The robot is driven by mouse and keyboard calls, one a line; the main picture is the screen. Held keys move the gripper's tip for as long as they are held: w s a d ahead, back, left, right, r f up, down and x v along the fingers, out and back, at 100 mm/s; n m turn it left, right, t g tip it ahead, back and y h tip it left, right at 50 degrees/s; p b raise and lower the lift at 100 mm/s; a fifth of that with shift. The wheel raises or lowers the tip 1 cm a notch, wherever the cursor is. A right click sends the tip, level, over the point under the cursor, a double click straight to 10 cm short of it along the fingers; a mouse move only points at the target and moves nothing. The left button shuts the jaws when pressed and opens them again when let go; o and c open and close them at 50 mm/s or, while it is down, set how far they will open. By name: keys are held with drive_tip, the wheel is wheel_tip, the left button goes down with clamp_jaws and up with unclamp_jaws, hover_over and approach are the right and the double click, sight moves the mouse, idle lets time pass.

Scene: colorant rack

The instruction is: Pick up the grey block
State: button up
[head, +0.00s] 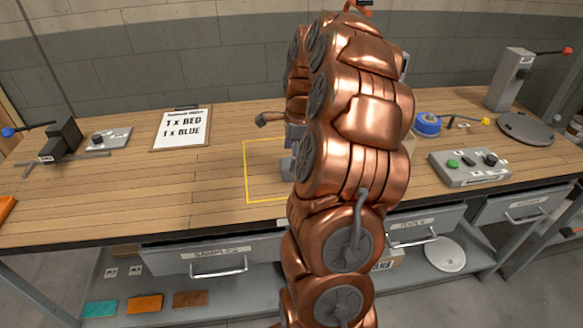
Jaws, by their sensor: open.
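In the head view my copper arm fills the middle and hides most of my gripper and part of the bench. A small grey piece (288,167) shows at the arm's left edge, inside the yellow outlined square (247,180) on the bench. It may be the grey block or a part of my gripper; I cannot tell which. Another grey part shows just above it. My gripper's fingertips are not clear, and nothing is seen held in it. I cannot tell its distance to the block.
The wooden bench is clear left of the square. A button box (469,168), a blue roll (427,124) and a round grey plate (526,129) stand right. A dark lever device (63,142) stands left. Drawers lie below.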

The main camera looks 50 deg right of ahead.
drive_tip(key=shift+f+p, duration=0.5)
drive_tip(key=shift+f, duration=1.45)
drive_tip(key=c, duration=0.9)
drive_tip(key=shift+c, duration=0.2)
drive_tip(key=shift+r, duration=0.15)
